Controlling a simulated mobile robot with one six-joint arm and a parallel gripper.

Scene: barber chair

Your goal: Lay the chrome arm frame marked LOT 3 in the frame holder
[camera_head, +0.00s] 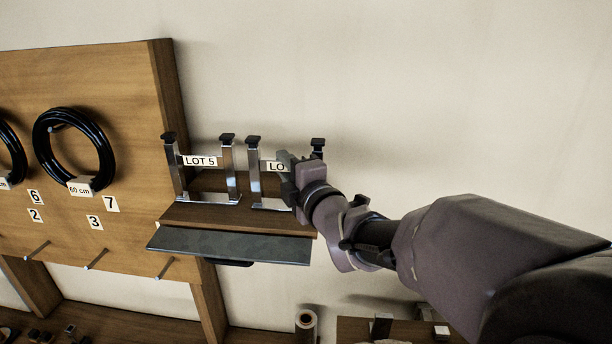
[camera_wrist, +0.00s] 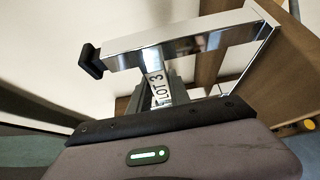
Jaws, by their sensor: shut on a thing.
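The chrome arm frame marked LOT 3 (camera_wrist: 180,45) is close up in the wrist view, its white label facing the camera. In the head view the right-hand chrome frame (camera_head: 255,172) stands upright on the wooden shelf, its label partly hidden and reading only "LO". My gripper (camera_head: 287,172) is at this frame's labelled crossbar and covers much of its right side. My gripper is shut on the frame; in the wrist view the fingers are mostly hidden behind my gripper's body. I cannot pick out the frame holder for certain.
A second chrome frame marked LOT 5 (camera_head: 200,161) stands just left on the same shelf (camera_head: 225,218). A dark grey ledge (camera_head: 230,245) runs along the shelf's front. A wooden board (camera_head: 110,95) with a black coil (camera_head: 73,150) and pegs is further left. A lower bench holds small items.

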